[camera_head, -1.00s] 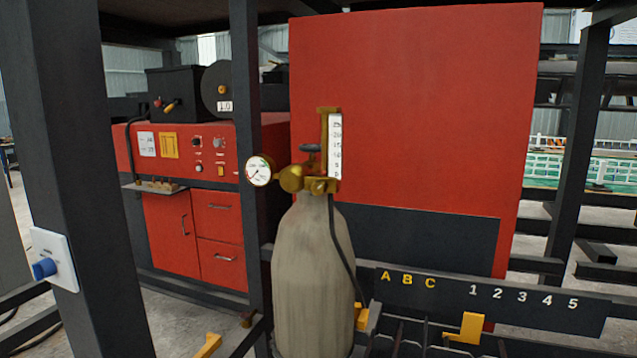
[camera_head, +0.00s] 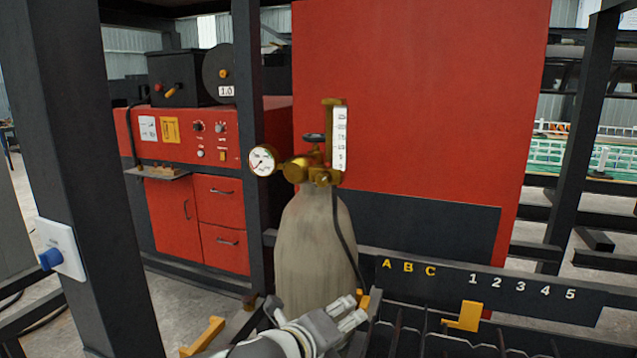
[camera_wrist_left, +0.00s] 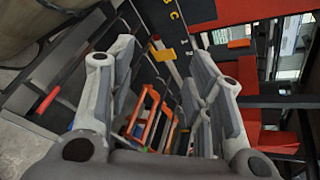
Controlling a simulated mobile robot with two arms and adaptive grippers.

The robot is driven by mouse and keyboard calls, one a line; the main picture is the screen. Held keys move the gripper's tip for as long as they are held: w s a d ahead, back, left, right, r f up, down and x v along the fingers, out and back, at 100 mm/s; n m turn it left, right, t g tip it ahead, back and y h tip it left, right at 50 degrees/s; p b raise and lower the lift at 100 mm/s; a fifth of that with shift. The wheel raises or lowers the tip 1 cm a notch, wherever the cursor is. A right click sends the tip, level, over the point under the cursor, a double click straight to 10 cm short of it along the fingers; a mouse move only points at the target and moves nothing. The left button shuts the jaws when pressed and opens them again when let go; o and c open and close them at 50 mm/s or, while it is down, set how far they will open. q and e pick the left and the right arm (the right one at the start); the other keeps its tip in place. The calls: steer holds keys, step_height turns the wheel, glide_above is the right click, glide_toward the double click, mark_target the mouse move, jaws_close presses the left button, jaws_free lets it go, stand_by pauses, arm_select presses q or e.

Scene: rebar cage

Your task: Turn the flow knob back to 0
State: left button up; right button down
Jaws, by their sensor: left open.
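A gas cylinder (camera_head: 312,240) stands in the middle of the head view. Its brass regulator (camera_head: 303,172) carries a round gauge (camera_head: 262,160), an upright flow tube (camera_head: 340,138) with a white scale, and a dark round knob (camera_head: 314,137) on top. A blue knob (camera_head: 50,259) sits on a white plate on the left post; its lettering is too small to read. My left gripper (camera_head: 351,311) is open and empty, low in front of the cylinder, below the regulator and apart from both knobs. In the left wrist view its fingers (camera_wrist_left: 160,70) are spread. My right gripper is not in view.
A dark rail (camera_head: 450,280) with letters and numbers runs right of the cylinder, with a yellow bracket (camera_head: 465,316) on it. Dark posts (camera_head: 90,180) stand at the left. A red welding machine (camera_head: 205,200) is behind. The wrist view shows an orange frame (camera_wrist_left: 150,110) below the fingers.

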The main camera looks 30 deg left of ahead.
arm_select(q)
steer(key=w+a+r+m+t+y, duration=0.1)
steer(key=a+r+m, duration=0.25)
steer(key=r, duration=0.35)
steer(key=a+r+m+t+y, duration=0.1)
steer(key=a+r+m+t, duration=0.1)
steer(key=r+m, duration=0.3)
steer(key=m+t+y+p, duration=0.1)
steer(key=m+p, duration=0.2)
steer(key=p, duration=0.3)
glide_toward(321, 181)
steer(key=w, duration=0.2)
steer(key=w+a+p, duration=0.1)
steer(key=w, duration=0.2)
steer(key=w+p, duration=0.1)
steer(key=w, duration=0.2)
steer(key=shift+w+a, duration=0.2)
steer(key=shift+a, duration=0.1)
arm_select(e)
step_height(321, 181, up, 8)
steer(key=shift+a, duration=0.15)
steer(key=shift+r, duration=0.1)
arm_select(q)
steer(key=shift+f, duration=0.1)
steer(key=c, duration=1)
steer(key=shift+c, duration=0.2)
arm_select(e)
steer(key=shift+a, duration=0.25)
